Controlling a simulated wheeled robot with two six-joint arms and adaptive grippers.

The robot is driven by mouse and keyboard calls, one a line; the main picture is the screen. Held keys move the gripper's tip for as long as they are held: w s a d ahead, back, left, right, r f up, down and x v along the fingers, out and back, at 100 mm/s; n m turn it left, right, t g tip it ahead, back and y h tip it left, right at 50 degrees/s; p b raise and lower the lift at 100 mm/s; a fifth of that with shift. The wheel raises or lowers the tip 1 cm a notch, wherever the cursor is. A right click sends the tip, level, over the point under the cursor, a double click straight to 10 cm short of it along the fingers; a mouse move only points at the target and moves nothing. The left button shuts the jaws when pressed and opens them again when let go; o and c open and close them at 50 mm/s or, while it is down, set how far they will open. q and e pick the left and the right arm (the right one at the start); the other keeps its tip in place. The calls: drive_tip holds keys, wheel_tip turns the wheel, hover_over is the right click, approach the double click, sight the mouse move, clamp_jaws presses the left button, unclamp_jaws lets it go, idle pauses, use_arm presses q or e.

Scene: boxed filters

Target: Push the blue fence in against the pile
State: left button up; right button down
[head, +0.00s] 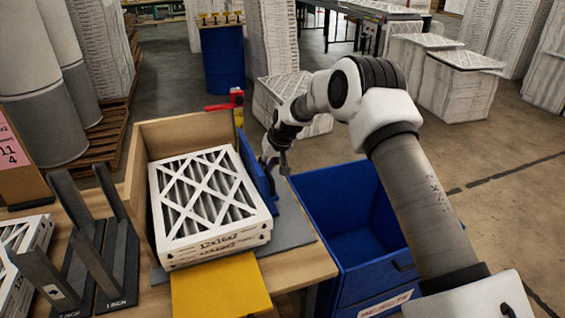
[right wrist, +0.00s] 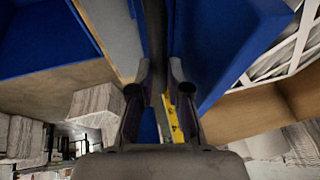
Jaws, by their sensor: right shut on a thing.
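The pile of white-framed pleated filters (head: 210,200) sits in a wooden corner stand, its front face printed with a size. The blue fence (head: 254,165) stands upright along the pile's right side; it shows large in the right wrist view (right wrist: 225,40). I cannot tell whether fence and pile touch. My right gripper (head: 272,165) is at the fence's outer side. In the right wrist view its fingers (right wrist: 160,100) are closed around a dark upright bar (right wrist: 155,35) beside the fence, which looks like its handle. My left gripper is out of view.
A blue bin (head: 365,245) stands right of the bench. A yellow sheet (head: 220,288) lies at the pile's front. A red and yellow clamp-like piece (head: 237,105) is at the back corner. Dark grey slotted stands (head: 105,245) are to the left.

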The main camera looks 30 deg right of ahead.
drive_tip(key=shift+w+a, duration=0.15)
drive_tip(key=shift+a, duration=0.45)
drive_tip(key=shift+w+a, duration=0.15)
drive_tip(key=shift+a, duration=0.45)
drive_tip(key=shift+d+f, duration=0.1)
drive_tip(key=shift+d, duration=0.05)
drive_tip(key=c, duration=1.4)
unclamp_jaws()
drive_tip(key=shift+w+a, duration=0.1)
drive_tip(key=shift+a, duration=0.15)
drive_tip(key=v, duration=1.2)
drive_tip(key=shift+f, duration=0.1)
